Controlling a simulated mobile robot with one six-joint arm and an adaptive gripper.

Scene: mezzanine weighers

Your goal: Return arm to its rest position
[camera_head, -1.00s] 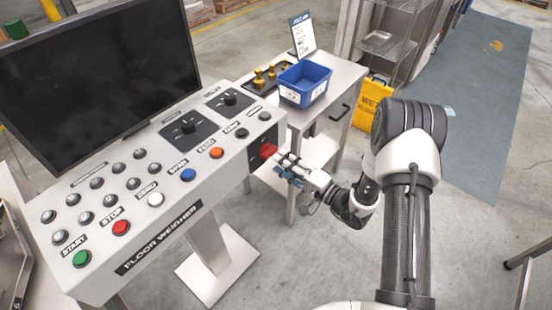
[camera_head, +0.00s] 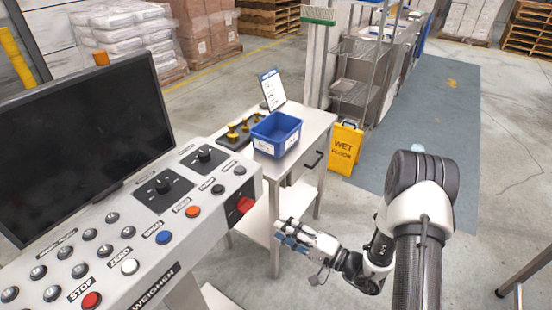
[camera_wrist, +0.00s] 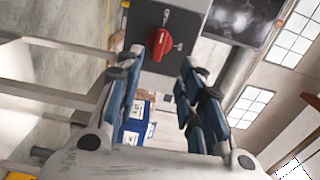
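My gripper (camera_head: 287,236) is in front of the right end of the weigher console (camera_head: 180,235), a little below and right of the red rotary switch (camera_head: 246,204). It is apart from the switch. In the wrist view my gripper (camera_wrist: 159,78) has its two blue-padded fingers spread, with nothing held between them. The red switch (camera_wrist: 160,43) shows beyond the fingertips on its dark plate. My arm is bent, with its elbow raised at the right of the head view.
A steel side table (camera_head: 310,135) bears a blue bin (camera_head: 276,134), brass weights (camera_head: 236,133) and a sign (camera_head: 271,90). A yellow wet-floor sign (camera_head: 345,148) stands behind it. A black monitor (camera_head: 85,140) is at left. Open floor lies right of my arm.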

